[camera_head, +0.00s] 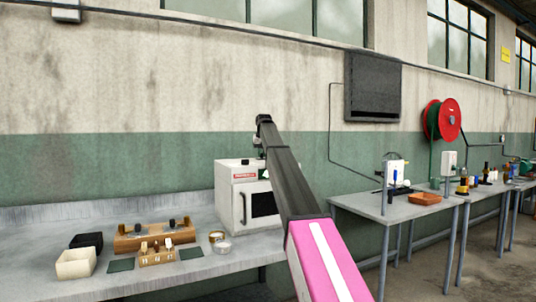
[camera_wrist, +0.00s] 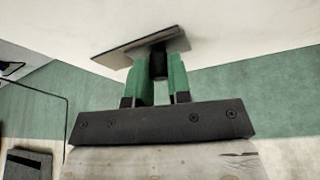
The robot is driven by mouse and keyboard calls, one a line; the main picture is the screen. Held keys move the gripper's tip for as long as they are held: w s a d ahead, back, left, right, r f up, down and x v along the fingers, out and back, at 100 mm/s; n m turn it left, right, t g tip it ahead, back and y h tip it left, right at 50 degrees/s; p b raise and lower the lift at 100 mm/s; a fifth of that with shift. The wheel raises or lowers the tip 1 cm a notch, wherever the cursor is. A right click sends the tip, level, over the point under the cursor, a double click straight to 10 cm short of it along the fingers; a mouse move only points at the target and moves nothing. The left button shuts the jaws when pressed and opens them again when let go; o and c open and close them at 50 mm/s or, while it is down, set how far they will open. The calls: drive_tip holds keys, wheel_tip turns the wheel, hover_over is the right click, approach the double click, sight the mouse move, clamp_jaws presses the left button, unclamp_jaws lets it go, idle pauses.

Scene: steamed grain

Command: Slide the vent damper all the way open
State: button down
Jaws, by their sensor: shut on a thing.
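In the wrist view, the vent damper shows as a thin grey plate (camera_wrist: 112,50) with a dark knob (camera_wrist: 158,62), lying against a white surface (camera_wrist: 60,30). My gripper (camera_wrist: 161,70) has its two green fingers closed on either side of the knob, gripping it. In the head view, a white oven (camera_head: 236,176) with a dark door window stands on the grey bench. My own arm crosses in front of its right part. The damper and my fingers cannot be made out there. How far the damper is open cannot be told.
Left of the oven are a wooden rack (camera_head: 128,243), a smaller wooden block (camera_head: 158,258), a white open box (camera_head: 77,265), a black box (camera_head: 87,241) and small round tins (camera_head: 222,248). A second bench (camera_head: 350,204) stands to the right. A dark panel (camera_head: 371,90) hangs on the wall.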

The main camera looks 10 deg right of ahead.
drive_tip(key=shift+s+a, duration=0.1)
drive_tip(key=shift+a, duration=0.15)
drive_tip(key=c, duration=1.1)
unclamp_jaws()
drive_tip(key=shift+a, duration=0.15)
drive_tip(key=shift+o, duration=0.2)
drive_tip(key=shift+r, duration=0.1)
drive_tip(key=shift+s+r, duration=0.25)
drive_tip(key=shift+r, duration=0.25)
drive_tip(key=v, duration=0.9)
drive_tip(key=shift+s+r, duration=0.15)
drive_tip(key=shift+r, duration=0.1)
drive_tip(key=shift+s, duration=0.1)
